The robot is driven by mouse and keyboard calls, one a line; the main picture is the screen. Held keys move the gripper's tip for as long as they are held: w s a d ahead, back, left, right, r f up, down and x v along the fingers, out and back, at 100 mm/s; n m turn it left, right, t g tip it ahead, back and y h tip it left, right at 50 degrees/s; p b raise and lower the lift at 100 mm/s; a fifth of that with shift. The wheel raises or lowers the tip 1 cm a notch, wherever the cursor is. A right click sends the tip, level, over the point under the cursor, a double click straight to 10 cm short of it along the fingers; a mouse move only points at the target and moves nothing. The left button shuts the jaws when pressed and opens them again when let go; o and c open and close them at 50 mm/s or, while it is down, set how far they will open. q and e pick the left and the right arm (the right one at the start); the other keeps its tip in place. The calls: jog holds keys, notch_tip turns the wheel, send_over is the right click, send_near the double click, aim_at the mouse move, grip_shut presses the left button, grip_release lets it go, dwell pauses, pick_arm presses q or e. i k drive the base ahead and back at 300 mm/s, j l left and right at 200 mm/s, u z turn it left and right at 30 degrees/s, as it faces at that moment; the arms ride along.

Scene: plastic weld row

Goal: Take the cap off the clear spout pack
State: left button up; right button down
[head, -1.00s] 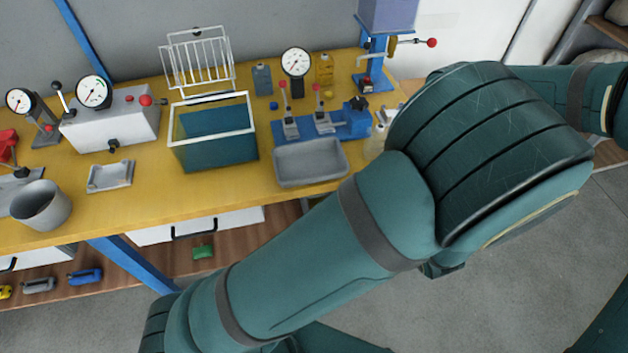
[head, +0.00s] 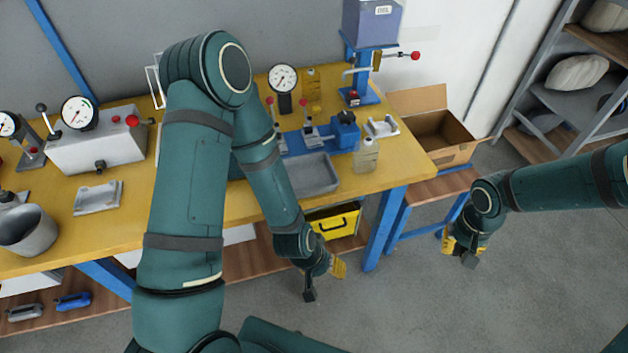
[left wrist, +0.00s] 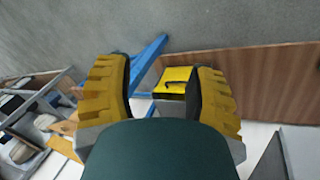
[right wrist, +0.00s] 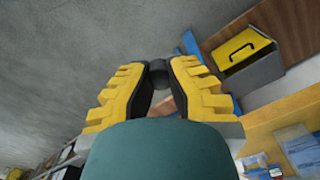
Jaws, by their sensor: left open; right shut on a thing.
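A pale, see-through pack (head: 366,157) stands upright at the right front of the yellow bench and looks like the clear spout pack. Its top is too small to tell whether a cap sits on it. My right gripper (head: 456,246) is off the bench to the right, well apart from the pack. In the right wrist view it (right wrist: 157,68) is shut on a small dark round thing (right wrist: 158,69), which may be the cap. My left gripper (head: 335,268) hangs in front of the bench's front edge, below the pack. In the left wrist view it (left wrist: 164,72) is open and empty.
A grey tray (head: 318,186) lies left of the pack, and a small light tray (head: 383,127) behind it. A cardboard box (head: 462,158) stands right of the bench. A yellow box (head: 333,221) sits on the lower shelf. My left arm covers the bench's middle.

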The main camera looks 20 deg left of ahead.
aim_at(366, 152)
jog(key=i+l, duration=0.15)
jog(key=l, duration=0.2)
jog(key=i+l, duration=0.35)
jog(key=l, duration=0.25)
jog(key=i+l, duration=0.15)
jog(key=l, duration=0.2)
jog(key=l+u, duration=0.1)
jog(key=u, duration=2.2)
jog(key=i+l, duration=0.1)
jog(key=i, duration=0.4)
